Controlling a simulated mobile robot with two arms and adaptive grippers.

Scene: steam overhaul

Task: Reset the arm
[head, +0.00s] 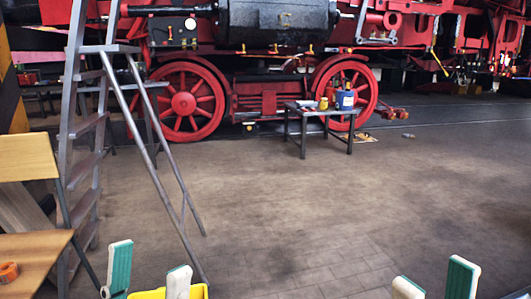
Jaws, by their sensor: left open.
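My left gripper (148,272) shows at the bottom left edge, with its two green-and-white fingers spread apart. A yellow object (148,294) shows between and behind these fingers; most of it is cut off by the frame, so I cannot tell whether they touch it. My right gripper (435,281) shows at the bottom right edge. Its fingers also stand apart, with only floor visible between them. The rest of both arms is out of view.
A grey stepladder (88,150) stands at left beside wooden boards (28,158) and an orange roll (9,272). A red-wheeled locomotive (275,70) fills the back. A small table (303,112) with containers stands before it. The middle floor is clear.

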